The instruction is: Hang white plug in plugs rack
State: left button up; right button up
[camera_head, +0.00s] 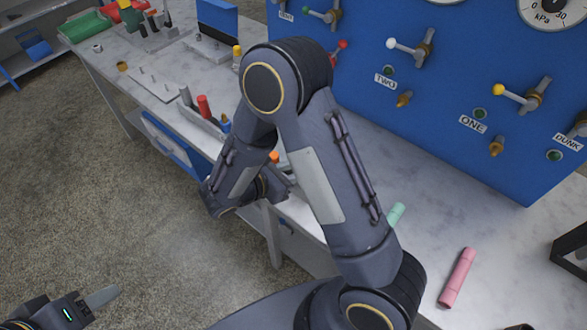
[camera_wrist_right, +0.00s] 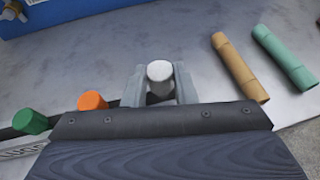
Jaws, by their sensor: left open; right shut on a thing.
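The white plug (camera_wrist_right: 160,72) stands between the fingers of my right gripper (camera_wrist_right: 159,88) in the right wrist view, and the gripper is shut on it. Its lower part is hidden by the fingers and wrist. The plugs rack (camera_wrist_right: 22,150) shows at the left edge there, with a green plug (camera_wrist_right: 30,122) and an orange plug (camera_wrist_right: 92,101) beside my gripper. In the head view the rack (camera_head: 200,118) lies along the bench's front edge, partly behind my right arm, with a red plug (camera_head: 204,106). My left gripper (camera_head: 98,300) is open and empty, low at the left.
A pink tube (camera_head: 457,278) and a mint tube (camera_head: 396,214) lie on the bench at the right. A tan tube (camera_wrist_right: 240,66) lies beside the mint one in the wrist view. A blue valve panel (camera_head: 440,90) stands behind. Tools and a green bin (camera_head: 85,26) are at far left.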

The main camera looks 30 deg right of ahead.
jog(key=shift+f+b, duration=0.9)
jog(key=shift+f, duration=0.2)
jog(key=o, duration=1)
jog(key=shift+o, duration=0.2)
jog(key=shift+r, duration=0.1)
jog(key=v, duration=0.8)
jog(key=shift+b, duration=0.45)
jog(key=shift+d, duration=0.1)
